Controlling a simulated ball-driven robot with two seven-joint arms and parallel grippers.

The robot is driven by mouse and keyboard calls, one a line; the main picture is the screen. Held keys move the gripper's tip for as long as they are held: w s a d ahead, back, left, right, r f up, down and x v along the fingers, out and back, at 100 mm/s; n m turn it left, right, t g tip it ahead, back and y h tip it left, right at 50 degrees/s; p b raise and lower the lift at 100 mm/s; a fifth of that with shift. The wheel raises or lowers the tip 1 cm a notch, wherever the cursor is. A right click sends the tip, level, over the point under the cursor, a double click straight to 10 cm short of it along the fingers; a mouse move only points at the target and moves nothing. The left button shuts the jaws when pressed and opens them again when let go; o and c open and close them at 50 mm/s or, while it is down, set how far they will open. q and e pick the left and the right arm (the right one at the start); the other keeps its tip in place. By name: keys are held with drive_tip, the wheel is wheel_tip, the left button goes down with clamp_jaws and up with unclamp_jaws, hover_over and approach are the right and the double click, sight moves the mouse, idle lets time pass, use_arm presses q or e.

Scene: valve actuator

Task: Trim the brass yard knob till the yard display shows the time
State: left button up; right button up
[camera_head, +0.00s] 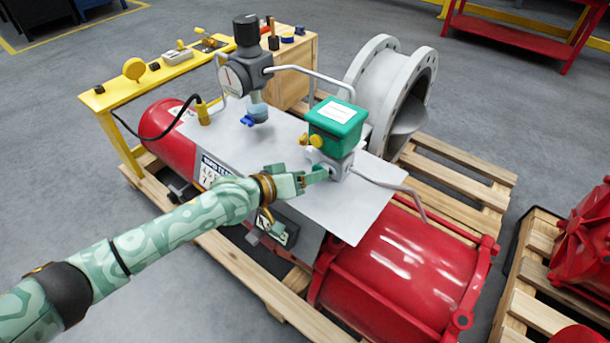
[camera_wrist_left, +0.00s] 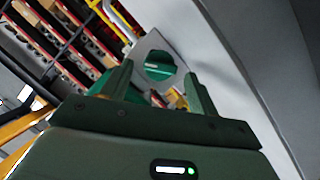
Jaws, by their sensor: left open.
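Small brass-yellow knobs (camera_head: 311,140) stick out at the left side of a green box (camera_head: 338,122) with a white label. I cannot tell which one is the yard knob. My left gripper (camera_head: 318,174) is just below them, close to the grey block (camera_head: 331,164) under the box. It is open, its two fingers apart in the left wrist view (camera_wrist_left: 158,82). A small yellow-brass part (camera_wrist_left: 178,98) shows there beyond the fingers, near the right one. I cannot make out a yard display. My right gripper is not in view.
A round gauge (camera_head: 233,79) with a dark top stands behind on the grey plate (camera_head: 281,170). Thin metal pipes (camera_head: 390,184) run beside the box. A red cylinder (camera_head: 405,270) lies to the front right. A grey flanged pipe (camera_head: 380,75) stands behind.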

use_arm(q)
drive_tip(key=p+v, duration=0.1)
drive_tip(key=v, duration=0.2)
drive_tip(key=p+v, duration=0.2)
drive_tip(key=v, duration=0.2)
drive_tip(key=shift+a+r, duration=0.1)
drive_tip(key=shift+r, duration=0.2)
drive_tip(key=p+v, duration=0.1)
drive_tip(key=v, duration=0.8)
drive_tip(key=shift+f+p, duration=0.35)
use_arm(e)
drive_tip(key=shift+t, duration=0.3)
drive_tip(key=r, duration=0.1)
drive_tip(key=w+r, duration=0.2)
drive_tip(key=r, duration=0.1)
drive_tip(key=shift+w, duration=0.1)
